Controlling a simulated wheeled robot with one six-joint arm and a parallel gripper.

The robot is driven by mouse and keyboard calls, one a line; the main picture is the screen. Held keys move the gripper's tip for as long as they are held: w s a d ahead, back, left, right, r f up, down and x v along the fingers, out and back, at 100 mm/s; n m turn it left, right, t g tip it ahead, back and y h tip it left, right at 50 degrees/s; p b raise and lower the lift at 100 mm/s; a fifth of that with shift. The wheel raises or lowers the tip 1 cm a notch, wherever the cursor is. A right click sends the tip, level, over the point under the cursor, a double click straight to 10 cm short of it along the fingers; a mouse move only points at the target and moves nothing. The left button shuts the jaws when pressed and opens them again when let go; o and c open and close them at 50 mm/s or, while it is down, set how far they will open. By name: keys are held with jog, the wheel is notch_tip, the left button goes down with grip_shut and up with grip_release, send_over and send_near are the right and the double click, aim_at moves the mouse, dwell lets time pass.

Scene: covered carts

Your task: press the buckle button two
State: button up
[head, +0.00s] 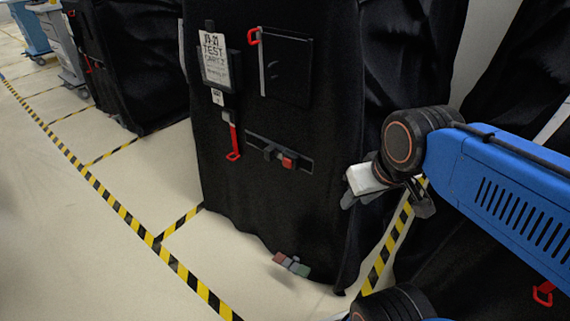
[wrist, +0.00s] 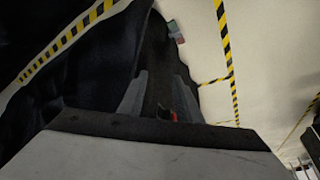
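In the wrist view the two grey fingers of my gripper (wrist: 160,78) stand apart, with nothing visibly held. A small red part (wrist: 173,116) shows beyond the gripper body there; I cannot tell whether it is the button.
A red pull strap (head: 233,140) hangs left of the buckle, and a pocket (head: 286,67) with a red tab is above. More covered carts stand left and right. Striped floor tape (head: 160,250) crosses open floor.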

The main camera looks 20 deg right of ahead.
grip_shut()
dwell(1.8)
